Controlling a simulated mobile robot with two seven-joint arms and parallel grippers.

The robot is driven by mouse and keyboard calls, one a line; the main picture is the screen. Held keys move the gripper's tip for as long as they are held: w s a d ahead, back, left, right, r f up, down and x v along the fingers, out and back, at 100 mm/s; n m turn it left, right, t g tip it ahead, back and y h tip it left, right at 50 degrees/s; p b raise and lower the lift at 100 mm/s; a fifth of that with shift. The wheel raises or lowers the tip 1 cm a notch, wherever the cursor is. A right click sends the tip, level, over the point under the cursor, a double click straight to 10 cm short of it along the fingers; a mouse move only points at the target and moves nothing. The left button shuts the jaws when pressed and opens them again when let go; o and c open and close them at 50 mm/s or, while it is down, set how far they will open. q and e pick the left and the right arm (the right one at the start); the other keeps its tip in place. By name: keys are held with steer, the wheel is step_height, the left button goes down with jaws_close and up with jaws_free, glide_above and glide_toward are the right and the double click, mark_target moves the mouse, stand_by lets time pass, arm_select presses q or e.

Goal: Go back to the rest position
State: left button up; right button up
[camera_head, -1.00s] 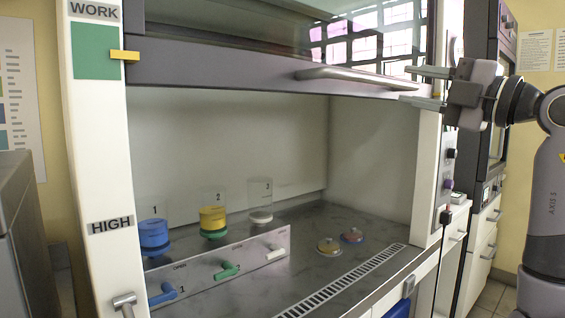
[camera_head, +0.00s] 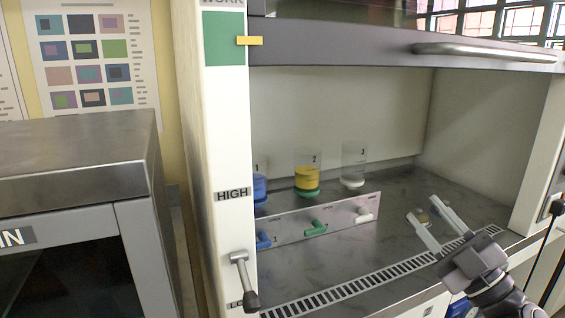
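My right gripper (camera_head: 436,226) is at the lower right, in front of the fume hood's front edge. Its two fingers are spread apart with nothing between them. My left gripper is not in view.
The hood's sash (camera_head: 390,50) is raised, with a long handle (camera_head: 485,52). Inside stand numbered cylinders, blue (camera_head: 260,188), yellow (camera_head: 307,178) and white (camera_head: 353,170), behind a valve panel (camera_head: 290,226). A grey metal cabinet (camera_head: 75,150) stands at left. A lever (camera_head: 245,280) sticks out from the hood's left post.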

steer(key=s+f+m+g+h+p, duration=0.1)
steer(key=s+f+m+h, duration=0.25)
steer(key=f, duration=0.45)
steer(key=s+f+m+g+h+p, duration=0.1)
steer(key=s+f+m+h, duration=0.1)
steer(key=f+m+h, duration=0.45)
steer(key=s+f+m+g+h+p, duration=0.1)
steer(key=s+f+m, duration=0.2)
steer(key=f, duration=0.6)
steer(key=s+a+f+g, duration=0.2)
steer(key=s+f+g, duration=0.1)
steer(key=s+f, duration=0.3)
steer(key=s+a+f+m+g+p, duration=0.1)
steer(key=s+a+f+g, duration=0.1)
steer(key=s+f, duration=0.4)
steer(key=shift+s+f+m+g, duration=0.2)
steer(key=shift+s+m+g, duration=0.1)
steer(key=shift+s+g, duration=0.45)
